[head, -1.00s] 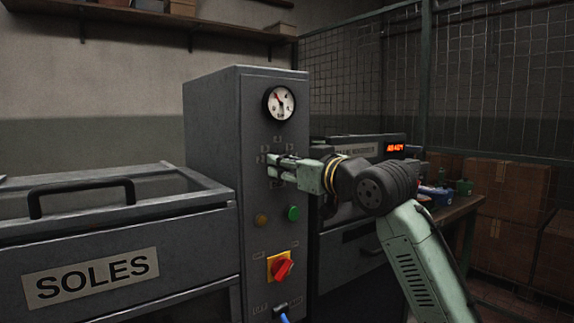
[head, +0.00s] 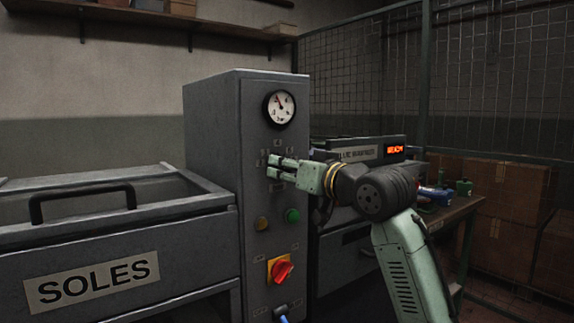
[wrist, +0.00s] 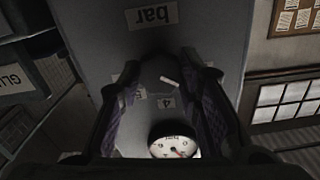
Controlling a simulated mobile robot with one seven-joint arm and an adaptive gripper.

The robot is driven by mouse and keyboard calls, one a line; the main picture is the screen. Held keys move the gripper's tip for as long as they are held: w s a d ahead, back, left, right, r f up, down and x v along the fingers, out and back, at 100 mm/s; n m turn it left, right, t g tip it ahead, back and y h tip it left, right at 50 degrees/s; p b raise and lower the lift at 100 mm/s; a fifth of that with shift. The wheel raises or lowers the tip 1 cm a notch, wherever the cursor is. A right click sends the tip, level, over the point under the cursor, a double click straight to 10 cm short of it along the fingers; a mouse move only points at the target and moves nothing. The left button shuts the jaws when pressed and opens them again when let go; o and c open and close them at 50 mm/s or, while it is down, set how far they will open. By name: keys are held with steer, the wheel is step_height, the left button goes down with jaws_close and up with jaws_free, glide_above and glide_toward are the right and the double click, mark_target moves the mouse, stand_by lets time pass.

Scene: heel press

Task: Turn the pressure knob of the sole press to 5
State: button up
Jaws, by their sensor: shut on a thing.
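The sole press (head: 215,125) is a grey cabinet with a round white gauge (head: 279,107) near the top of its front. My gripper (head: 271,167) is at the panel below the gauge, its two fingers shut around the pressure knob. The fingers hide the knob in the head view. In the wrist view the knob (wrist: 168,82) is dark and hard to make out between the fingers, with a short slanted white mark. The label 4 (wrist: 167,102) and the label 5 (wrist: 140,96) show close by. I cannot tell which number the mark points at.
Below my gripper are an amber lamp (head: 262,223), a green button (head: 292,215) and a red switch (head: 282,271) on a yellow plate. A second machine with a lit display (head: 395,150) and a bench (head: 455,209) are right.

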steer(key=shift+f+m+p, duration=0.1)
steer(key=shift+m+p, duration=5.45)
steer(key=shift+m, duration=3.35)
steer(key=o, duration=1.1)
steer(key=shift+o, duration=0.2)
steer(key=shift+d, duration=0.15)
steer(key=v, duration=1.2)
